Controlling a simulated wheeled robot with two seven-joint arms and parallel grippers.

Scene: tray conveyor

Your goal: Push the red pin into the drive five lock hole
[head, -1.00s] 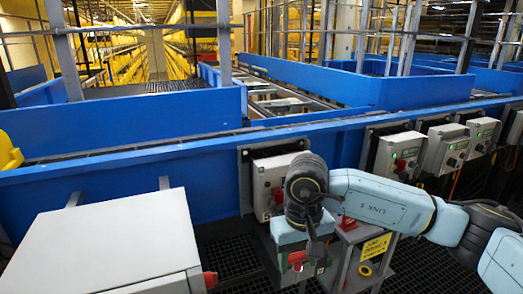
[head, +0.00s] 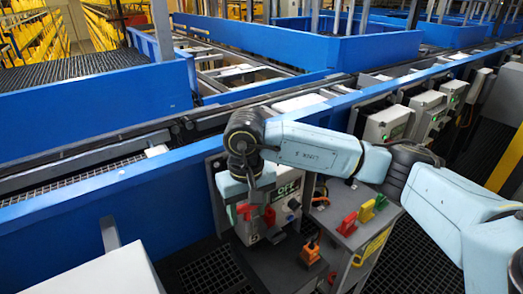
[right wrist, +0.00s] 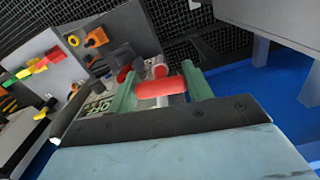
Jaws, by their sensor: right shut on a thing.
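In the right wrist view the red pin (right wrist: 160,88) lies crosswise between two green fingers. Beyond the fingertips, a round red part (right wrist: 124,73) shows near the box face. The lock hole is hidden behind the gripper, and I cannot tell whether the pin touches the box. The drive number is not legible. My left gripper is not in view.
A grey stand (head: 345,238) right of the box bears a red piece (head: 348,223), a yellow piece (head: 367,211) and a green piece (head: 380,201). An orange piece (head: 310,253) sits lower. More drive boxes (head: 387,124) line the conveyor. A pale cabinet (head: 105,272) is at lower left.

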